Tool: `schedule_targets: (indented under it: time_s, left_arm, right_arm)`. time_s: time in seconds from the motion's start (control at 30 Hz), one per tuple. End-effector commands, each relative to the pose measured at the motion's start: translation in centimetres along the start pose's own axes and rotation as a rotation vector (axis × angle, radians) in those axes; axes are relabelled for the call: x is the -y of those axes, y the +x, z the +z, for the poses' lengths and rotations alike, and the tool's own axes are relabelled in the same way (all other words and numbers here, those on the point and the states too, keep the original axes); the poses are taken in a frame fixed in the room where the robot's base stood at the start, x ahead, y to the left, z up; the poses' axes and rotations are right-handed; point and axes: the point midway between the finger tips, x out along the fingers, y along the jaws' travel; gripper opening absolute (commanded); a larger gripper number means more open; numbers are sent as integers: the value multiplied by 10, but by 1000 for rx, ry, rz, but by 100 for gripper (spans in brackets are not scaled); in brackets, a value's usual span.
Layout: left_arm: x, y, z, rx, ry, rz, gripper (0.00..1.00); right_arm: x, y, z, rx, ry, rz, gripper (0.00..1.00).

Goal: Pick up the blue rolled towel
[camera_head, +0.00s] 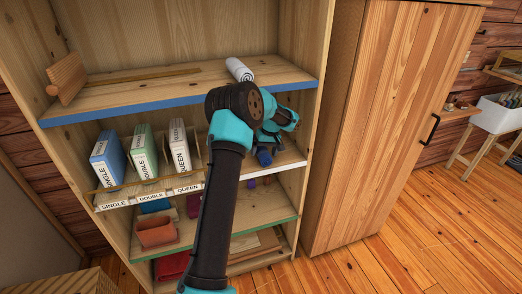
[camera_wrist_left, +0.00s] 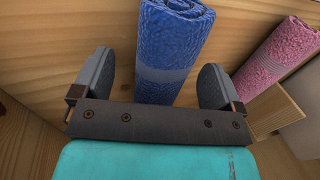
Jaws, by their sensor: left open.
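The blue rolled towel (camera_wrist_left: 172,45) lies lengthwise in the left wrist view, a lighter band across it. My left gripper (camera_wrist_left: 157,72) is open, with one finger on each side of the towel. I cannot tell whether either finger touches it. In the head view a small blue end of the towel (camera_head: 264,157) shows below my left wrist, on the white-edged middle shelf. My arm hides much of that shelf. My right gripper is not in view.
A pink rolled towel (camera_wrist_left: 278,55) lies to the right of the blue one, beside a wooden piece (camera_wrist_left: 272,108). A white rolled towel (camera_head: 239,69) lies on the blue-edged upper shelf (camera_head: 160,107). Labelled boxes (camera_head: 143,151) stand left of my arm. A closed wardrobe (camera_head: 385,120) is right.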

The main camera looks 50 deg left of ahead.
Motion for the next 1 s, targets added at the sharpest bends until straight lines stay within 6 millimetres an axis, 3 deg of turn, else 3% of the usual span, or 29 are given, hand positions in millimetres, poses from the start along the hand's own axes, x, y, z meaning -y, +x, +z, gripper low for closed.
schedule_targets:
  time_s: [0.57,1.0]
  left_arm:
    - [0,6,0,0,0,1,92]
    - [0,6,0,0,0,1,52]
  right_arm:
    - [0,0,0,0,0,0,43]
    - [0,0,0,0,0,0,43]
